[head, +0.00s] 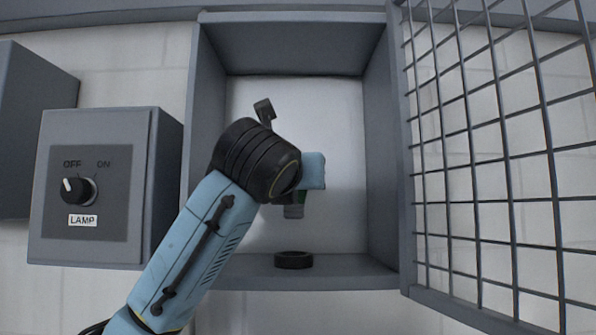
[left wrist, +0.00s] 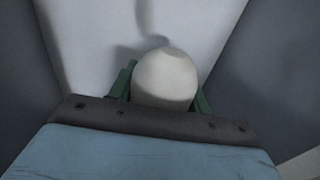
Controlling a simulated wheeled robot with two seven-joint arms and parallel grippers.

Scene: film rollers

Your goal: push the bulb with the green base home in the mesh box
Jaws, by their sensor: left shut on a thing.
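My left gripper (head: 301,194) is inside the open box (head: 374,270), shut on the bulb. In the head view the bulb's grey-green base end (head: 294,211) points down below the fingers; the rest is hidden by the gripper. In the left wrist view the bulb's pale round glass (left wrist: 166,78) sits between the green fingers. A black ring-shaped socket (head: 294,260) stands on the box floor below the bulb, with a clear gap between them. The bulb looks roughly upright. My right gripper is not in view.
The mesh door (head: 485,196) is swung open on the right. A grey switch box (head: 130,235) labelled LAMP is left of the mesh box; its knob (head: 77,190) points toward OFF. The floor around the socket is clear.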

